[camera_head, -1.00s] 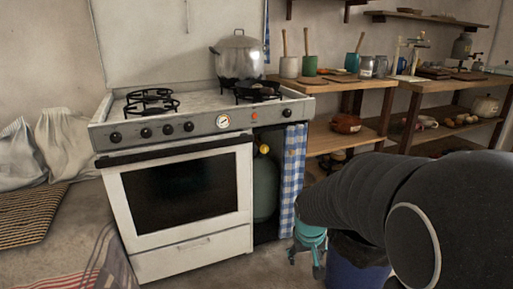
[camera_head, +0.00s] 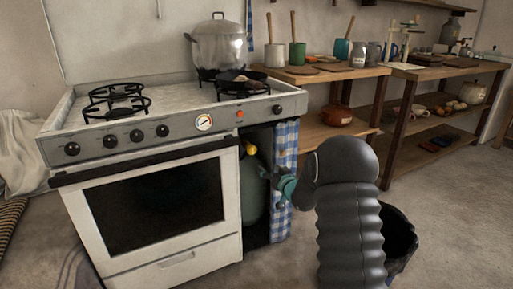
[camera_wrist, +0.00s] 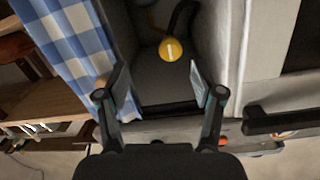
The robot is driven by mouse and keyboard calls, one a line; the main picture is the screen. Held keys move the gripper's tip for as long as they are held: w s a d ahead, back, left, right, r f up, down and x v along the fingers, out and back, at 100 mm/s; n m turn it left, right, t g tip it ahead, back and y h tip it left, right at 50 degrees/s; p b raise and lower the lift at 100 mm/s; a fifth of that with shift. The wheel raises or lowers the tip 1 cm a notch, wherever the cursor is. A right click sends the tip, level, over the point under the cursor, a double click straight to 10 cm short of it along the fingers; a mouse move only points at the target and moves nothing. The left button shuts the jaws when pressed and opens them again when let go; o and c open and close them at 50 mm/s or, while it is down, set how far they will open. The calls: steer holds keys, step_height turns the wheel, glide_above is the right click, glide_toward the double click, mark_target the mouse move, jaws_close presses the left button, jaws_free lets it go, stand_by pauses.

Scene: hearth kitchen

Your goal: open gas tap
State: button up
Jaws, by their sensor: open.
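The gas tap (camera_head: 250,149) is a yellow knob on top of a green gas bottle (camera_head: 254,185), which stands in the opening right of the oven. In the wrist view the round yellow tap (camera_wrist: 170,49) has a pale line across its face, with a dark hose curving beside it. My gripper (camera_wrist: 160,80) is open and empty, its two fingers spread apart with the tap beyond their tips, slightly right of centre. In the head view my gripper (camera_head: 280,186) is at the opening, beside the checked curtain and partly hidden by my arm.
A blue-white checked curtain (camera_head: 284,165) hangs at the opening's right edge, close to my gripper. The white stove (camera_head: 215,253) borders it on the left. A dark bin (camera_head: 402,238) stands behind my arm. Wooden shelves (camera_head: 405,115) line the right wall.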

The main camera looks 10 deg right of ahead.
mark_target(253, 151)
steer(key=shift+t+y, duration=0.5)
steer(key=x, duration=0.4)
steer(key=r+p+x, duration=0.1)
steer(key=x, duration=0.4)
steer(key=r+x, duration=0.1)
steer(key=x, duration=0.3)
steer(key=shift+w+a+r, duration=0.15)
steer(key=shift+w+a, duration=0.05)
steer(key=shift+a, duration=0.15)
steer(key=c, duration=1.1)
